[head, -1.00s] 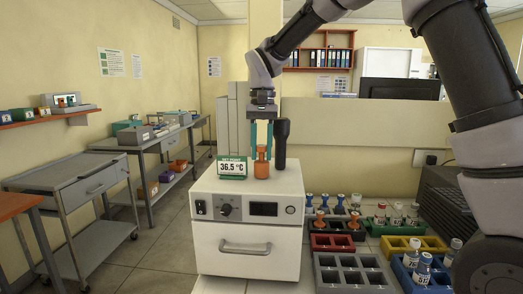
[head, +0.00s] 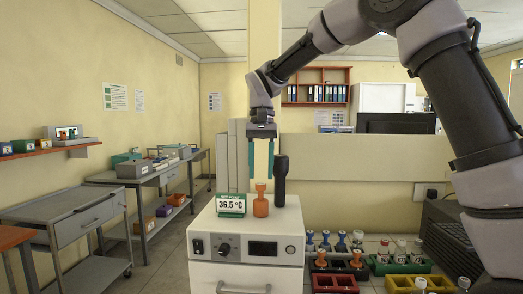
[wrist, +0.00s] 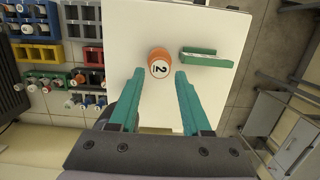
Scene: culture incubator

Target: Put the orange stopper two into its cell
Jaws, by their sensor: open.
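The orange stopper two (head: 261,204) stands upright on top of the white incubator (head: 247,222). In the wrist view the stopper (wrist: 159,63) shows its white top with a black "2". My gripper (head: 261,180) is open with teal fingers, pointing down just above the stopper, its tips about level with the stopper's top. In the wrist view my gripper (wrist: 159,76) has the stopper beyond its fingertips, apart from them. I cannot tell which cell belongs to stopper two.
A dark upright cylinder (head: 281,182) stands close to the right of the stopper. A green-framed 36.5 °C display (head: 231,205) stands to its left. Red (head: 335,283), yellow (head: 404,284) and green (head: 399,267) racks lie at right, beside the incubator.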

